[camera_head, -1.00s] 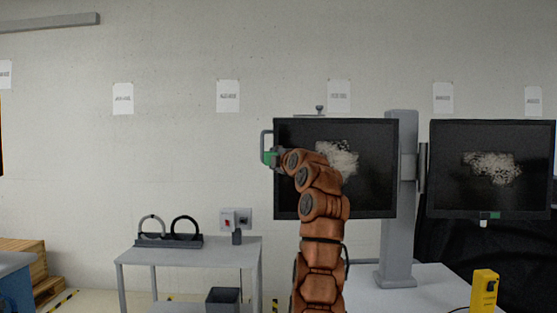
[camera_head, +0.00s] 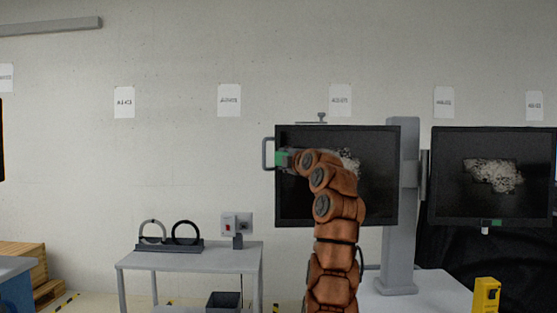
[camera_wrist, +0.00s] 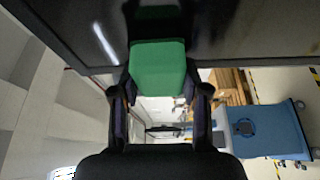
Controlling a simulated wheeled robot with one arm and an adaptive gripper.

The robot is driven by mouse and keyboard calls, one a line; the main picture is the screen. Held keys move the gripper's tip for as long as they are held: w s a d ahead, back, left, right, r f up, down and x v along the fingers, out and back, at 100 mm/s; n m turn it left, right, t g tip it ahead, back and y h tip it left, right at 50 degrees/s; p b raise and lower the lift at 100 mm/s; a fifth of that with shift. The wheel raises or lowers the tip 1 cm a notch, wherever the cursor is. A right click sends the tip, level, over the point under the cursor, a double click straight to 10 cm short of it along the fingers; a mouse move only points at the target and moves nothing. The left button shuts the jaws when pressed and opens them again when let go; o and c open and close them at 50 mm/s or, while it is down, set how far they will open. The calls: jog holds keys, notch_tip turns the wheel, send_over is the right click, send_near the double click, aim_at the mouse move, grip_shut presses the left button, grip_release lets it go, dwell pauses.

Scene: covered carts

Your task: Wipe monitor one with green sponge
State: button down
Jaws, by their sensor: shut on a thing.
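The left monitor (camera_head: 380,205) is a dark screen on a grey stand, with a pale speckled smudge (camera_head: 350,164) partly hidden behind my arm. The right monitor (camera_head: 450,195) has a similar smudge (camera_head: 492,174). I cannot read which one is monitor one. My gripper (camera_head: 286,158) is shut on the green sponge (camera_head: 281,157) at the left monitor's upper left edge. In the wrist view the sponge (camera_wrist: 158,68) sits between both fingers, its far end against or very near the dark screen (camera_wrist: 250,30), which shows a green reflection.
A handle (camera_head: 267,153) sticks out from the left monitor's left side. A yellow box (camera_head: 487,294) stands at front right. A blue cart (camera_wrist: 265,130) shows in the wrist view.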

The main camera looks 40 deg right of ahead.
jog(key=shift+s+d+f+p, duration=0.15)
jog(key=shift+s+d, duration=0.2)
jog(key=shift+d, duration=0.2)
jog(key=shift+s+d+r+p, duration=0.15)
jog(key=shift+s+d, duration=0.15)
jog(key=shift+d, duration=0.3)
jog(key=shift+s+d+f+p, duration=0.15)
jog(key=shift+s+d, duration=0.2)
jog(key=shift+d, duration=0.2)
jog(key=s+d+p, duration=0.2)
jog(key=s+d, duration=0.1)
jog(key=d, duration=0.2)
jog(key=shift+s+d, duration=0.3)
jog(key=shift+s, duration=0.1)
jog(key=shift+s+f, duration=0.1)
jog(key=s+a+b, duration=0.3)
jog(key=s+b, duration=0.1)
jog(key=shift+s+a+b, duration=0.3)
jog(key=shift+a+b, duration=0.05)
